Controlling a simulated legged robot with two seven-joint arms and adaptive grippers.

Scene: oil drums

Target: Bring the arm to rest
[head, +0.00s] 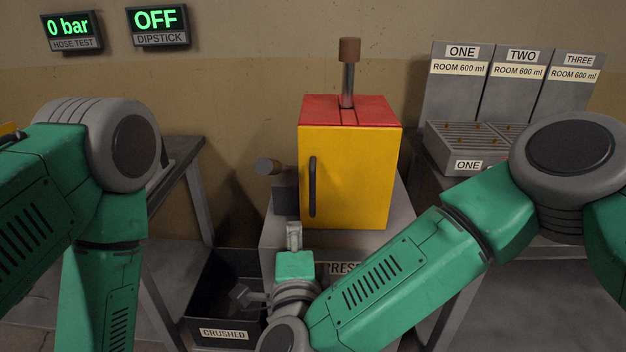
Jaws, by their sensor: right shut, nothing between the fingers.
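My right arm (400,275) comes in from the right and bends down to the lower middle. My right gripper (294,236) is shut and empty, pointing up and away in front of the press stand. It is below the yellow cabinet and apart from its dark door handle, as far as I can tell. My left arm (105,215) comes in from the left and bends down past the bottom edge. My left gripper is out of view.
A yellow cabinet (368,180) with red top stands on a grey press stand (380,243). A bin labelled CRUSHED (226,334) is below. A crate labelled ONE (440,159) is right. Signs read 0 bar (70,29) and OFF (157,20).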

